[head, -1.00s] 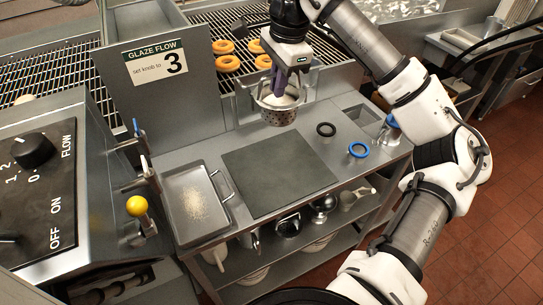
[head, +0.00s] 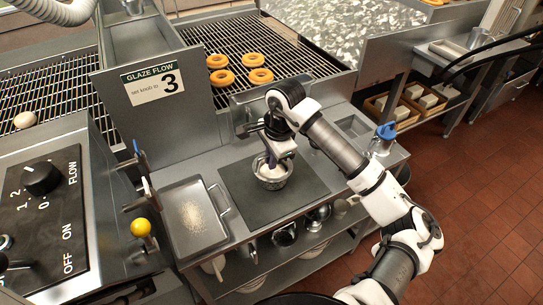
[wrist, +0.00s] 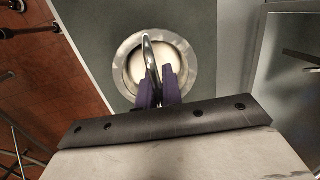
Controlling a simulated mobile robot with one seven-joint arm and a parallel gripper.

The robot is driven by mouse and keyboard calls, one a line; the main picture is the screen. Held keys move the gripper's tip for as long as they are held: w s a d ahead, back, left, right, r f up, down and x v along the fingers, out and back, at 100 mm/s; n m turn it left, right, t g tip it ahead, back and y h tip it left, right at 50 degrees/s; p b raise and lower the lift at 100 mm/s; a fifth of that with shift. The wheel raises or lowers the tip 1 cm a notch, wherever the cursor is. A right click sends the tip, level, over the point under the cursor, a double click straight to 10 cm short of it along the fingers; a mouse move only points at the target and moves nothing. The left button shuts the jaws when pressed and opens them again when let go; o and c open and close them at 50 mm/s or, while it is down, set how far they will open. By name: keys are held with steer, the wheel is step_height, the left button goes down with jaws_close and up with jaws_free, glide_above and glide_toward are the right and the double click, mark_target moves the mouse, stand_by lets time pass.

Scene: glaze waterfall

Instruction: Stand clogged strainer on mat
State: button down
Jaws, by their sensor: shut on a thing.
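The strainer (head: 271,181) is a round perforated metal basket with white matter inside. In the head view it is upright over the dark mat (head: 237,205), at the mat's middle to right. Whether its base touches the mat, I cannot tell. My gripper (head: 277,160) is above it. In the wrist view my gripper (wrist: 158,88) has purple fingers closed on the strainer's curved metal handle. The strainer (wrist: 180,47) shows there from above, with a pale filling inside its rim and the mat (wrist: 95,30) around it.
A metal tray (head: 170,225) with pale crumbs lies left of the mat. A lever with a yellow ball (head: 140,227) stands farther left. Donuts (head: 228,68) rest on the rack behind.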

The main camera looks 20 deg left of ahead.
steer(key=shift+f+b, duration=0.25)
steer(key=shift+b, duration=0.1)
steer(key=c, duration=1.6)
jaws_free()
steer(key=shift+o, duration=0.2)
steer(key=shift+r, duration=0.15)
steer(key=shift+r+p, duration=0.2)
steer(key=shift+p, duration=0.25)
steer(key=shift+d+r+b, duration=0.1)
steer(key=shift+r+b, duration=0.25)
steer(key=shift+b, duration=0.1)
step_height(320, 180, up, 11)
steer(key=d+b, duration=0.1)
steer(key=b, duration=0.2)
steer(key=shift+s+d, duration=0.15)
steer(key=shift+d, duration=0.15)
